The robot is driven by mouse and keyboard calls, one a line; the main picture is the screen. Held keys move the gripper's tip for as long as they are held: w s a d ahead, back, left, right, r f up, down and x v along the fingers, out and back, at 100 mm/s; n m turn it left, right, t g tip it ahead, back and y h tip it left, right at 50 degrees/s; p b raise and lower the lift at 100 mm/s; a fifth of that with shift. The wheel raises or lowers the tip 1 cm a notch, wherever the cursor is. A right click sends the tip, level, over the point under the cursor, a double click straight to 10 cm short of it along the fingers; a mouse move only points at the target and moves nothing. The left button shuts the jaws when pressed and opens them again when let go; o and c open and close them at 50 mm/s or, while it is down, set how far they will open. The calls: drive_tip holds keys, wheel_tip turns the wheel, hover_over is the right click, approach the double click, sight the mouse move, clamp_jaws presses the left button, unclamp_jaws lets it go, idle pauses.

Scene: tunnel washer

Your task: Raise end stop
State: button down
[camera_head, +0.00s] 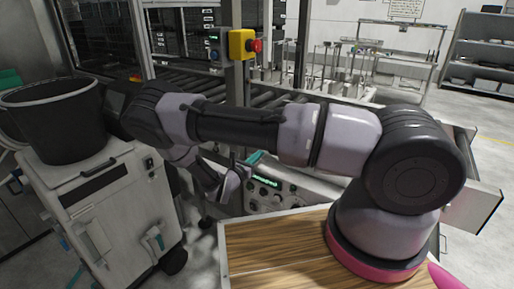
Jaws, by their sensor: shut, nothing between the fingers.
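My arm reaches left across the picture and folds down at its far end. My gripper (236,179) is small and partly hidden there, in front of the conveyor's side and left of a control panel (272,190) with a green display and knobs. The fingers look shut and empty. A small teal piece (255,157) shows just above the panel, close to the gripper; whether they touch cannot be told. I cannot make out the end stop for certain; my arm covers part of the roller conveyor (268,96).
A black bucket (52,118) stands on a white cabinet (105,205) at left. A yellow box with a red emergency button (243,44) stands on a post behind my arm. A wooden top (270,249) lies in front. Open floor shows at far right.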

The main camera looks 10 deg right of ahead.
drive_tip(key=v, duration=1)
drive_tip(key=shift+r, duration=0.15)
drive_tip(key=s+d+r+m+g+y, duration=0.2)
drive_tip(key=d+r+m+g, duration=0.3)
drive_tip(key=r, duration=0.3)
drive_tip(key=s+d+r+m+g+y, duration=0.2)
drive_tip(key=r+m+g, duration=0.2)
drive_tip(key=r+m, duration=0.4)
drive_tip(key=s+d+r+m+g+y, duration=0.35)
drive_tip(key=r+m+g, duration=0.2)
drive_tip(key=r, duration=0.25)
drive_tip(key=s+d+r+m+t+y, duration=0.2)
drive_tip(key=s+r+m+t+y, duration=0.2)
drive_tip(key=r, duration=0.7)
drive_tip(key=s+d+r+m+t+y, duration=0.2)
drive_tip(key=s+r+m+t+y, duration=0.1)
drive_tip(key=s+r+m, duration=0.5)
drive_tip(key=shift+s+r+m+t+y, duration=0.35)
drive_tip(key=shift+s+r+t, duration=0.55)
drive_tip(key=shift+r, duration=0.9)
drive_tip(key=shift+s+d, duration=0.1)
drive_tip(key=shift+d, duration=0.05)
